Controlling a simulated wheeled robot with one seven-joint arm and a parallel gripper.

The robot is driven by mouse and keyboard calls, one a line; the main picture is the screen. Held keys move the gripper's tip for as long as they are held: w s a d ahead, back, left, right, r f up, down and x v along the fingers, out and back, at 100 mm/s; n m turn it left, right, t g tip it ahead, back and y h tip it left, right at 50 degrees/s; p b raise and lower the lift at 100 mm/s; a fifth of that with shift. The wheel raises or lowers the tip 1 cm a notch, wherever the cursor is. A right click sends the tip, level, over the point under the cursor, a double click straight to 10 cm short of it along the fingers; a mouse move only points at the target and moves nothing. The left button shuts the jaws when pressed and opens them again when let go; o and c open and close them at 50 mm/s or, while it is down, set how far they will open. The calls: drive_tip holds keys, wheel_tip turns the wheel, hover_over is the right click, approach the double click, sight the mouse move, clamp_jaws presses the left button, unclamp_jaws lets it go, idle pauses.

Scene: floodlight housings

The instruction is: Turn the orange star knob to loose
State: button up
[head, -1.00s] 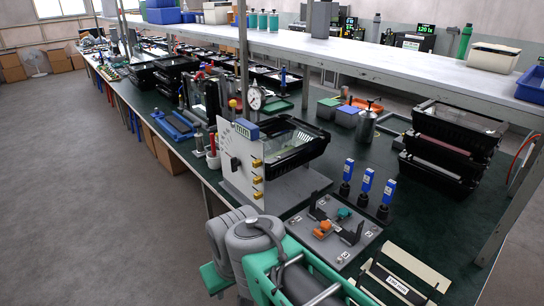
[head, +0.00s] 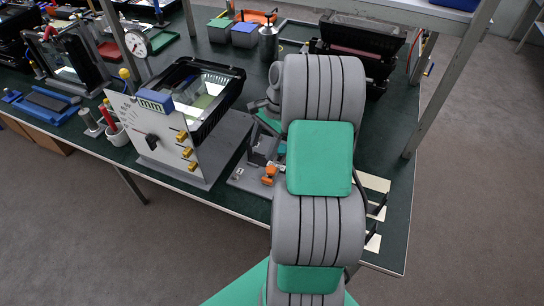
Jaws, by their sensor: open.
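The orange star knob (head: 269,175) shows as a small orange shape on the grey fixture plate (head: 240,180), just left of my arm. It is too small to read which way it is turned. Dark upright brackets (head: 262,150) stand on the plate behind the knob. My grey and green arm covers the right part of the plate. My gripper is hidden behind my own arm links, so its distance from the knob cannot be told.
Left of the plate stands a white panel (head: 140,125) with a black knob and yellow fittings. A black open housing (head: 200,92) is behind it. Black stacked trays (head: 365,45) and a metal shelf post (head: 450,80) are at the right. Cream strips (head: 375,183) lie right of my arm.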

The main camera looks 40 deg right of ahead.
sight(271, 169)
drive_tip(key=s+d+f+m+y, duration=0.1)
drive_tip(key=s+d+f+m, duration=0.1)
drive_tip(key=d+f+m, duration=0.3)
drive_tip(key=shift+n, duration=0.6)
drive_tip(key=p+x, duration=0.1)
drive_tip(key=x, duration=0.5)
drive_tip(key=shift+w+f+p, duration=0.2)
drive_tip(key=shift+p, duration=0.1)
drive_tip(key=shift+c, duration=0.2)
clamp_jaws()
